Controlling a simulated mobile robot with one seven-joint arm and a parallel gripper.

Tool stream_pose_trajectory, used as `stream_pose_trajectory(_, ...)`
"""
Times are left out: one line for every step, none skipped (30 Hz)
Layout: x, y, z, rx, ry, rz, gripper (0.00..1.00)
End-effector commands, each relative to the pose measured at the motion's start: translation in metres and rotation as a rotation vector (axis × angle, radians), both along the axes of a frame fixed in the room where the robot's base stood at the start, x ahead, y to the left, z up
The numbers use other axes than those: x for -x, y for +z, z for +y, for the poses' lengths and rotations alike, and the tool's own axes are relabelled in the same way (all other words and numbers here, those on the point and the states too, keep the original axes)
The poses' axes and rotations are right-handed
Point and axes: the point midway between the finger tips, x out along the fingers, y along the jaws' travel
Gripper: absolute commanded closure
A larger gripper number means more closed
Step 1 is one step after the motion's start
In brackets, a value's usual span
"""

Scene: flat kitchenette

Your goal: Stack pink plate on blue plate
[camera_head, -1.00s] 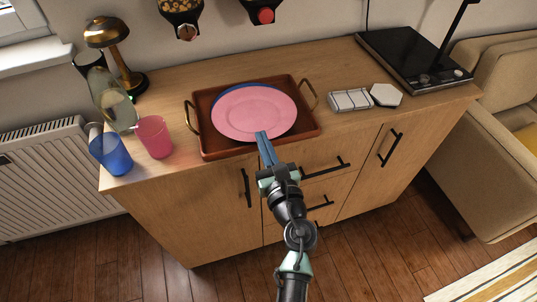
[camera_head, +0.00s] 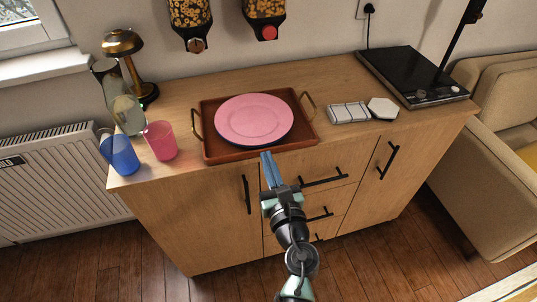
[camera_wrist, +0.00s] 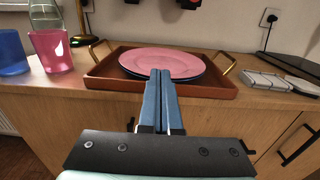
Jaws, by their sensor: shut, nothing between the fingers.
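The pink plate (camera_head: 254,118) lies on top of the blue plate (camera_head: 286,133) in the brown tray on the counter. Only a thin dark blue edge of the lower plate shows below the pink one. The pink plate also shows in the wrist view (camera_wrist: 165,63), with the blue plate's rim (camera_wrist: 190,78) beneath it. My gripper (camera_head: 266,156) is in front of the tray's near edge, shut and empty, apart from the plates. Its blue fingers lie together in the wrist view (camera_wrist: 162,75) and hide part of the tray's front.
The tray (camera_head: 218,152) has brass handles. A pink cup (camera_head: 160,141), a blue cup (camera_head: 120,154), a glass jug and a brass lamp (camera_head: 124,45) stand at left. Coasters (camera_head: 349,113) and a black hob (camera_head: 408,72) are at right. Food dispensers (camera_head: 189,18) hang above.

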Motion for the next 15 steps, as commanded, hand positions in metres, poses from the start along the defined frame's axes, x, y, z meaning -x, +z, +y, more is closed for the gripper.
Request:
stream_pose_trajectory(0.013,0.0,-0.004,0.0,-0.002,0.002,1.0)
stream_pose_trajectory(0.019,-0.001,-0.006,0.0,-0.002,0.003,1.0)
stream_pose_trajectory(0.027,-0.001,-0.008,0.0,-0.002,0.002,1.0)
stream_pose_trajectory(0.033,0.0,-0.01,0.001,0.0,0.002,1.0)
stream_pose_trajectory(0.038,-0.002,-0.011,0.0,0.0,0.003,1.0)
stream_pose_trajectory(0.045,-0.001,-0.014,0.001,-0.001,0.002,1.0)
stream_pose_trajectory(0.05,-0.001,-0.015,0.001,-0.001,0.002,1.0)
stream_pose_trajectory(0.054,-0.001,-0.017,0.002,-0.001,0.002,1.0)
stream_pose_trajectory(0.06,-0.001,-0.018,0.002,0.0,0.002,1.0)
stream_pose_trajectory(0.063,-0.001,-0.02,0.0,0.0,0.001,1.0)
stream_pose_trajectory(0.066,-0.001,-0.021,0.0,0.0,0.001,1.0)
stream_pose_trajectory(0.07,-0.001,-0.022,0.0,0.0,0.0,1.0)
stream_pose_trajectory(0.072,0.0,-0.022,0.0,0.0,0.0,1.0)
stream_pose_trajectory(0.073,-0.001,-0.023,0.0,0.0,0.0,1.0)
stream_pose_trajectory(0.075,-0.001,-0.023,0.0,0.0,0.0,1.0)
